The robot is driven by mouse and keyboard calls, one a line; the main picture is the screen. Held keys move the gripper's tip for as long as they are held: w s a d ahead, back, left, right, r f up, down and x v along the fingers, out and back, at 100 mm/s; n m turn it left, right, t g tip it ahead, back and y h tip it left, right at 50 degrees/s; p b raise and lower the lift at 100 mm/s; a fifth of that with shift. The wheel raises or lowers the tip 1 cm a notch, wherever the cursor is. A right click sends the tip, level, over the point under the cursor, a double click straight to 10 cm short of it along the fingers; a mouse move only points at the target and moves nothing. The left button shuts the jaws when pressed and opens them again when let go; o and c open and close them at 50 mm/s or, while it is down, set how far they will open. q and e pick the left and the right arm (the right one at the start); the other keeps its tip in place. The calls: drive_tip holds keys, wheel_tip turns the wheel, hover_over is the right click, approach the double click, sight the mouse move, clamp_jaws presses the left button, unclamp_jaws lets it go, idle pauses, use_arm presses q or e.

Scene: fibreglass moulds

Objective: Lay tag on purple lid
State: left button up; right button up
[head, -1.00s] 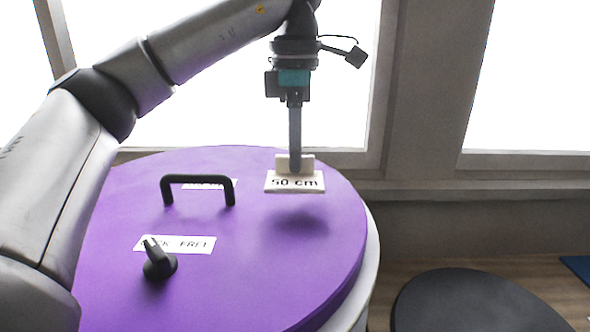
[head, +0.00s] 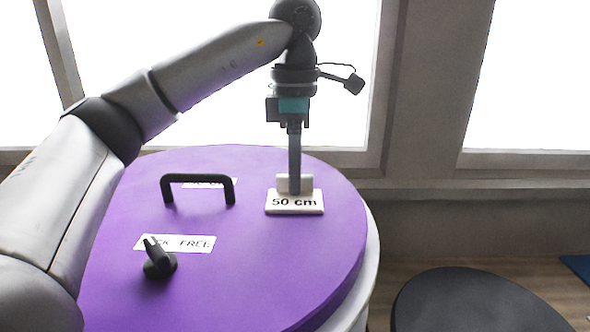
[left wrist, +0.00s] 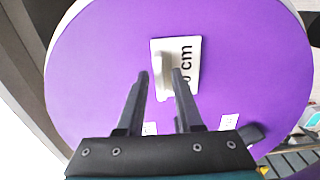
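The white tag (head: 295,203), marked "50 cm", lies flat on the purple lid (head: 310,255) near its far right edge, with no gap seen below it. A small upright tab rises from the tag. My left gripper (head: 295,188) points straight down at that tab. In the left wrist view the fingers (left wrist: 160,75) stand apart on either side of the tab, with purple showing between the left finger and the tab; the tag (left wrist: 188,58) lies beneath. My right gripper is in neither view.
The lid carries a black arched handle (head: 198,180), a black knob (head: 160,262) and a label reading partly "FREE" (head: 195,243). A second label is partly hidden behind the handle. A dark round object (head: 480,305) stands at the lower right. Windows are behind.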

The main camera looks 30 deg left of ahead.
use_arm(q)
drive_tip(key=shift+o, duration=0.5)
drive_tip(key=shift+r, duration=0.1)
wheel_tip(320, 180, up, 12)
idle(0.6)
idle(0.6)
